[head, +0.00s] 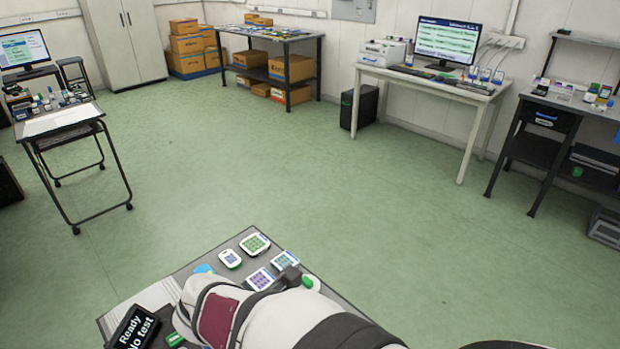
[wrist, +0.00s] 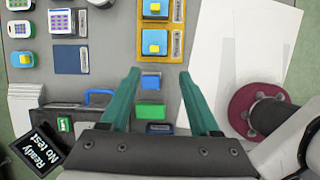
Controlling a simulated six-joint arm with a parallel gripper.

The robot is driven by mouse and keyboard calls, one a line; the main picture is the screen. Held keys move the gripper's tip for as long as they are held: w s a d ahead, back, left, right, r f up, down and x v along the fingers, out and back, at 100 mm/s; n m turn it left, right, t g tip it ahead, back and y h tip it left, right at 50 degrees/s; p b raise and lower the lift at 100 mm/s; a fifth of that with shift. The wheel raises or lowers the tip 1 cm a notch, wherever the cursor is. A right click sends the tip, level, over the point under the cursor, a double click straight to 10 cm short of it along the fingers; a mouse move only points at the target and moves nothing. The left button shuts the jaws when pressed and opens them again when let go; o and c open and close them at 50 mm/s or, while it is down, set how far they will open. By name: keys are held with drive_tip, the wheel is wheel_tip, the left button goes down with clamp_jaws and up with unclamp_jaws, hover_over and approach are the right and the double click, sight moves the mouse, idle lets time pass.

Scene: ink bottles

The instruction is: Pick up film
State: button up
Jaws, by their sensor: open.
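My gripper (wrist: 160,75) shows in the wrist view, with two green fingers spread apart above a grey table and nothing held between them. A small blue piece (wrist: 151,82) lies on the table between the fingers as seen from above. A green piece (wrist: 150,111) lies nearer the gripper's base, and a dark blue piece (wrist: 160,128) is partly hidden by the base. I cannot tell which thing is the film. Flat white sheets (wrist: 222,60) lie right of the fingers. In the head view my arm covers much of the table (head: 205,258).
Yellow trays (wrist: 142,35) with blue-and-yellow blocks sit beyond the fingers. Devices with coloured grids (wrist: 60,22) stand at the left. A black display (wrist: 40,148) reads "Ready No test". A blue handle (wrist: 99,94) is close to the left finger. Green floor (head: 300,170) is clear beyond.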

drive_tip(key=shift+n, duration=0.3)
drive_tip(key=x, duration=1)
drive_tip(key=a+x, duration=0.1)
drive_tip(key=x, duration=0.4)
drive_tip(key=shift+w+f, duration=0.4)
drive_tip(key=shift+w, duration=0.1)
drive_tip(key=c, duration=1)
